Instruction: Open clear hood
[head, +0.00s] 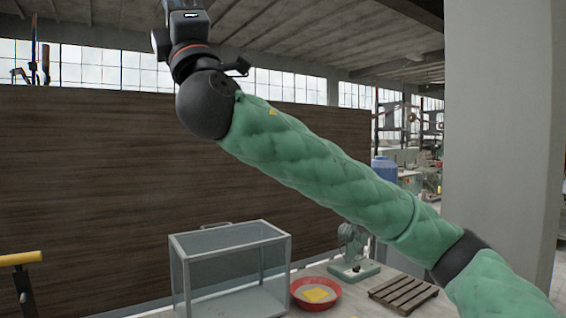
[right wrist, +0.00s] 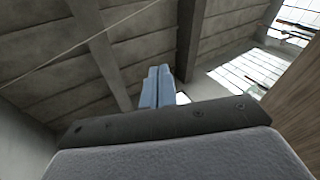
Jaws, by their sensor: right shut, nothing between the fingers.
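The clear hood (head: 230,238) is a box of transparent panes in a grey frame. It stands on the table at the lower middle of the head view, with a thin handle (head: 203,226) on its top. It looks down on the table, and I see nothing clearly inside it. My right arm, in a green padded sleeve, crosses the head view up to the top left, far above the hood. My right gripper's fingers are cut off there. In the right wrist view the right gripper (right wrist: 158,86) is shut and empty, pointing at the ceiling. My left gripper is not in view.
On the table (head: 358,300), right of the hood, are a red bowl (head: 328,304) with something yellow in it, a green machine (head: 352,250) and a slatted wooden rack (head: 403,293). A dark wooden panel (head: 90,190) stands behind. A pale pillar (head: 500,130) rises at the right.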

